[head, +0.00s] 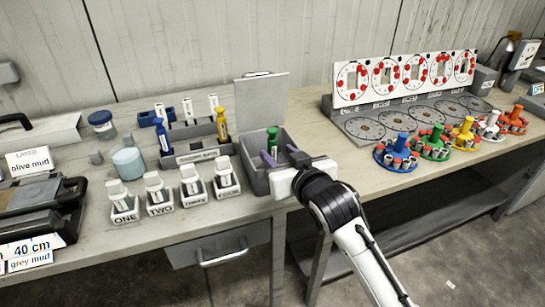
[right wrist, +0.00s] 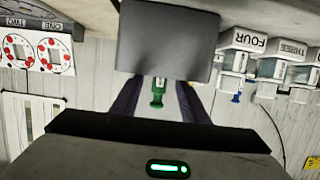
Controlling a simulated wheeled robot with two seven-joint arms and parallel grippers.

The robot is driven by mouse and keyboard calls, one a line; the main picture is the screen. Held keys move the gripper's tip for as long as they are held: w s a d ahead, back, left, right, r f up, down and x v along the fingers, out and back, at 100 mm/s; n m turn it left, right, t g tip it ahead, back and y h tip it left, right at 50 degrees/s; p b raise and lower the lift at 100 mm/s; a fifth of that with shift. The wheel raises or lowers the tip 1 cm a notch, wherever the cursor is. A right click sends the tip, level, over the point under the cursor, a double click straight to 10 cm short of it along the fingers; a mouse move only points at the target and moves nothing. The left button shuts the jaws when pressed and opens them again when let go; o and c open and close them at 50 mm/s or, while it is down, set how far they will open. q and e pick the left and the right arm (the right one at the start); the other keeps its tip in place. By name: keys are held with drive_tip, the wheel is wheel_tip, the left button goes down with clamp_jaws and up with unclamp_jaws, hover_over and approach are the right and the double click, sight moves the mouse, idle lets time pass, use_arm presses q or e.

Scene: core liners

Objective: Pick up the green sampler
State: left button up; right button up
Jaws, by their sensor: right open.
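The green sampler (head: 272,140) stands in the open grey box (head: 257,181) near the middle of the bench in the head view. My right gripper (head: 279,154) is over the box's front edge, with its two dark fingers apart and reaching in toward the sampler. In the right wrist view, which is turned upside down, the green sampler (right wrist: 158,92) appears between the spread fingers. No contact is visible, and its lower part is hidden by the box. My left gripper is not in view.
A rack (head: 197,150) with blue and yellow samplers stands left of the box. Several numbered white holders (head: 159,196) line the front edge. A dial panel (head: 405,78) and coloured carousels (head: 397,152) stand to the right. The box's raised lid (head: 262,100) is behind the sampler.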

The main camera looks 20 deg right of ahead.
sight(274, 150)
drive_tip(key=shift+x, duration=2.4)
drive_tip(key=shift+a+r, duration=0.1)
clamp_jaws()
